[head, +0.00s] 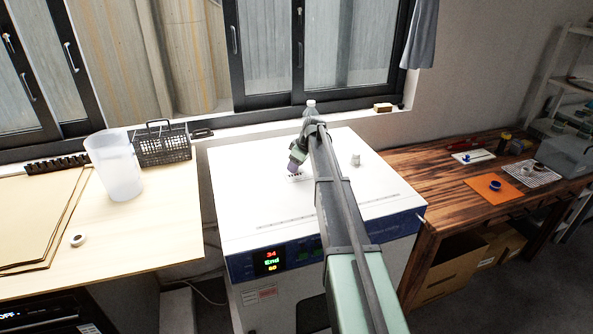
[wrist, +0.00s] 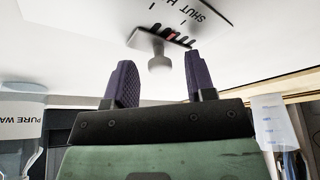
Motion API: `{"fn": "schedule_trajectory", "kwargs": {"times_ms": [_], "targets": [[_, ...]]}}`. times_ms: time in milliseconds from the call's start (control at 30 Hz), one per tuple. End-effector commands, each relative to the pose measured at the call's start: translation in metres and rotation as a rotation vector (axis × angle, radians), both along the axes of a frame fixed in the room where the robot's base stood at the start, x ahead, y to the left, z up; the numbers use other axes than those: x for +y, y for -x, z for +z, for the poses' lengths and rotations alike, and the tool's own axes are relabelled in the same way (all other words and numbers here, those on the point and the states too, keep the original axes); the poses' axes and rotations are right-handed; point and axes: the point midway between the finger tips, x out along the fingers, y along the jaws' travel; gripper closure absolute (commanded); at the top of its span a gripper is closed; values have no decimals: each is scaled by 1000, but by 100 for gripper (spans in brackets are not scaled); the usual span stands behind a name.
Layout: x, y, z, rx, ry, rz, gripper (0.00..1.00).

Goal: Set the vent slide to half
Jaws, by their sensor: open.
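In the head view my gripper (head: 297,160) hangs low over the top of the white oven (head: 250,205), just above the printed label (head: 298,178). The knob is hidden there.
A small pale knob (head: 355,160) stands on the oven top to the right. A clear bottle (head: 310,107) stands behind my arm. A plastic beaker (head: 115,165) and a black basket (head: 163,145) are on the left bench. A wooden table (head: 430,170) is to the right.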

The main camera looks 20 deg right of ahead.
Motion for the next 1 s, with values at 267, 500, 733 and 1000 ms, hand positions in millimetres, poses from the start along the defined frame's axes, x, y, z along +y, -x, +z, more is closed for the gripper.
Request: {"fn": "schedule_trajectory", "kwargs": {"times_ms": [267, 500, 733, 1000], "targets": [[0, 0, 2, 0, 0, 0, 76], [0, 0, 2, 0, 0, 0, 100], [-14, 1, 1, 1, 0, -2, 100], [-30, 4, 1, 1, 0, 0, 100]]}}
